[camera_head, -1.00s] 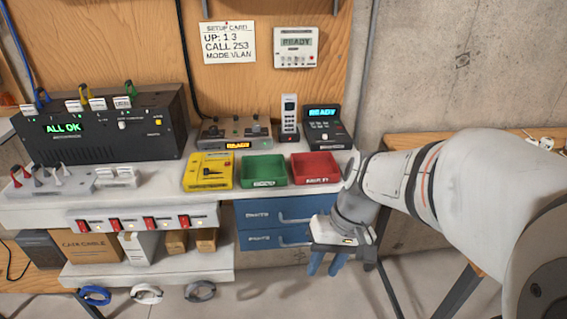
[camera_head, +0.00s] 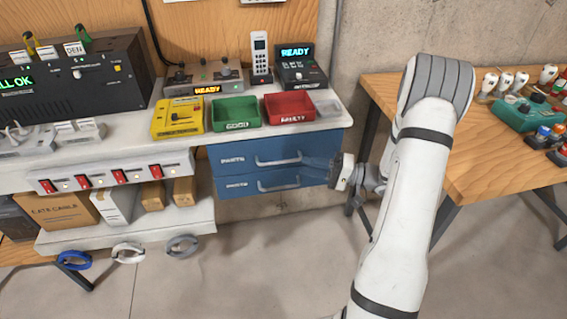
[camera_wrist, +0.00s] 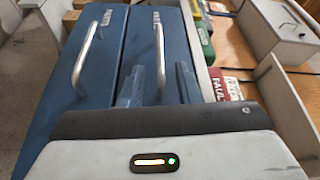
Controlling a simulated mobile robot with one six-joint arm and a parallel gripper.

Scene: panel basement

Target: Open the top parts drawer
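The top parts drawer (camera_head: 240,160) is blue, marked PARTS, and closed flush under the bench. Its silver bar handle (camera_head: 278,161) shows in the head view, and also in the wrist view (camera_wrist: 160,50). My gripper (camera_head: 318,168) is at the right end of the drawer front, pointing left toward it. In the wrist view, my gripper (camera_wrist: 159,85) is open, its two blue fingers on either side of the line of the top handle. The fingers hold nothing. Whether they touch the drawer front I cannot tell. The lower parts drawer (camera_head: 240,185) is also closed.
Above the drawers on the bench (camera_head: 335,121) are a yellow case (camera_head: 178,118), a green bin (camera_head: 237,112) and a red bin (camera_head: 290,107). A wooden table (camera_head: 480,165) with small parts stands at right. The floor before the drawers is clear.

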